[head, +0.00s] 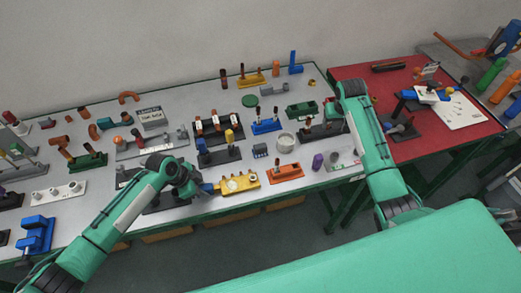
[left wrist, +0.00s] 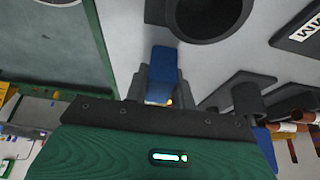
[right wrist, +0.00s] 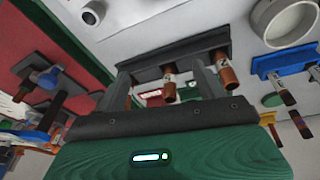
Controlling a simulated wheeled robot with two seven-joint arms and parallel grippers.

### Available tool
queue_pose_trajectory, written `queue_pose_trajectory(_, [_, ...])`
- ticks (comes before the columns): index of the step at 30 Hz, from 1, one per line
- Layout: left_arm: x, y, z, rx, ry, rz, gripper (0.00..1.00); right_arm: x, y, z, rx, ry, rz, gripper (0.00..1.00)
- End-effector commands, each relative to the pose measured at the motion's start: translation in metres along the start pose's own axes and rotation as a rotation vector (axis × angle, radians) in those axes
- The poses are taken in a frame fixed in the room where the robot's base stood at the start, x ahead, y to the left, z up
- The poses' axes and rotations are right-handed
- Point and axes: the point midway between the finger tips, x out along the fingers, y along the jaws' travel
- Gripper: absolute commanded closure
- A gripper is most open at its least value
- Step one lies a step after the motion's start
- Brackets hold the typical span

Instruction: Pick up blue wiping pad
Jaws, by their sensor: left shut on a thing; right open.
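The blue wiping pad (left wrist: 164,72) is a small blue block that sits between the fingers of my left gripper (left wrist: 160,88) in the left wrist view. That gripper is shut on it. In the head view the blue pad (head: 207,188) shows at the tip of my left arm, over the front part of the grey table, beside a yellow fixture. My right gripper (right wrist: 163,90) is open. In the right wrist view a dark block with brown cylinders (right wrist: 185,58) lies beyond its fingers; I see nothing held between them.
The grey table (head: 110,215) carries many coloured fixtures and pegs. The yellow fixture (head: 239,183) and an orange fixture (head: 285,172) stand near its front edge. A white cup (head: 285,140) stands near the middle. A red table (head: 420,140) adjoins on the right.

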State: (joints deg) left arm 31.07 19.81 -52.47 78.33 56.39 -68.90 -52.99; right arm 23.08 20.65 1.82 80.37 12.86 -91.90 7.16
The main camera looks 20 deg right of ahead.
Motion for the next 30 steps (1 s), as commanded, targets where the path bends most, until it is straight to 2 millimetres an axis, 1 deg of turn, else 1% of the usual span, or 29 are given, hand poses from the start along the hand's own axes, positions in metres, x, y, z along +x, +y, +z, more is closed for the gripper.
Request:
queue_pose_trajectory(1, [0.0,0.0,0.0,0.0,0.0,0.0,1.0,0.001,-0.041,0.003,-0.029,-0.023,-0.027,0.29])
queue_pose_trajectory(2, [0.0,0.0,0.0,0.0,0.0,0.0,1.0,-0.002,-0.062,0.004,-0.044,-0.034,-0.038,0.29])
queue_pose_trajectory(3, [0.0,0.0,0.0,0.0,0.0,0.0,1.0,-0.006,-0.089,0.005,-0.065,-0.046,-0.053,0.29])
queue_pose_trajectory(5, [0.0,0.0,0.0,0.0,0.0,0.0,1.0,-0.013,-0.128,0.008,-0.096,-0.062,-0.07,0.29])
queue_pose_trajectory(6, [0.0,0.0,0.0,0.0,0.0,0.0,1.0,-0.019,-0.151,0.01,-0.117,-0.071,-0.079,0.29])
queue_pose_trajectory(9, [0.0,0.0,0.0,0.0,0.0,0.0,1.0,-0.034,-0.2,0.016,-0.161,-0.087,-0.098,0.29])
queue_pose_trajectory(12, [0.0,0.0,0.0,0.0,0.0,0.0,1.0,-0.047,-0.234,0.021,-0.194,-0.096,-0.107,0.29])
queue_pose_trajectory(15, [0.0,0.0,0.0,0.0,0.0,0.0,1.0,-0.055,-0.254,0.024,-0.213,-0.101,-0.111,0.29])
queue_pose_trajectory(18, [0.0,0.0,0.0,0.0,0.0,0.0,1.0,-0.054,-0.264,0.027,-0.223,-0.105,-0.113,0.29])
queue_pose_trajectory(20, [0.0,0.0,0.0,0.0,0.0,0.0,1.0,-0.047,-0.266,0.028,-0.225,-0.107,-0.113,0.29])
queue_pose_trajectory(27, [0.0,0.0,0.0,0.0,0.0,0.0,1.0,-0.006,-0.27,0.033,-0.224,-0.108,-0.112,0.29])
queue_pose_trajectory(30, [0.0,0.0,0.0,0.0,0.0,0.0,1.0,0.004,-0.271,0.034,-0.224,-0.106,-0.112,0.29])
